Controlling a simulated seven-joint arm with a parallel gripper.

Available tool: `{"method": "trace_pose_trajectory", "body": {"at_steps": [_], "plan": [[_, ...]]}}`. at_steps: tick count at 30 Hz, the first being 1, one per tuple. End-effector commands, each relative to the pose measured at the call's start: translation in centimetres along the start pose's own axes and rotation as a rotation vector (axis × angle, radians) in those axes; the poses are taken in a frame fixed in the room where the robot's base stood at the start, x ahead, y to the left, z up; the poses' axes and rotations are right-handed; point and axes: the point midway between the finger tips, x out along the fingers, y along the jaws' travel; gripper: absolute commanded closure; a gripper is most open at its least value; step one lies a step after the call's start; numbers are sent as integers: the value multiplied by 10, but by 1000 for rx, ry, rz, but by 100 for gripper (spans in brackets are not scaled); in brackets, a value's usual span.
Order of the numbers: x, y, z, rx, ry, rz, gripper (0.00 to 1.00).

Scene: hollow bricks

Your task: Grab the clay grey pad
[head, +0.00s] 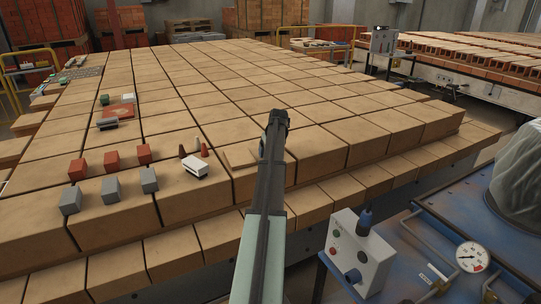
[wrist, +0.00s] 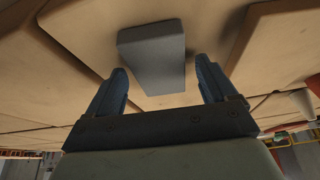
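A dark grey rectangular pad (wrist: 155,52) shows in the wrist view on the tan bricks, ahead of my gripper (wrist: 160,66). The gripper is open, with one blue finger to each side of the pad's near part and a visible gap on both sides. It is not clear how far the fingertips are above the pad. In the head view my gripper (head: 277,116) is over the front-right part of the brick stack. I cannot make out the pad there; my arm may hide it.
Three grey blocks (head: 110,189), three red blocks (head: 111,161), a white-topped block (head: 195,166) and small cones (head: 204,148) stand left of my arm on the bricks (head: 341,150). A control box (head: 358,254) is at the front right. The bricks right of my gripper are clear.

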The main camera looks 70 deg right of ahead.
Motion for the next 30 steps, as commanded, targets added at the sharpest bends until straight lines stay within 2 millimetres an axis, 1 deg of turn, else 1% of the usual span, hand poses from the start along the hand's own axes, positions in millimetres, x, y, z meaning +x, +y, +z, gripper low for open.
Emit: {"method": "trace_pose_trajectory", "body": {"at_steps": [1, 2, 19, 26, 30], "plan": [[0, 0, 0, 0, 0, 0, 21], [0, 0, 0, 0, 0, 0, 24], [0, 0, 0, 0, -1, 0, 79], [-1, 0, 0, 0, 0, 0, 79], [-10, 0, -5, 0, 2, 1, 79]]}}
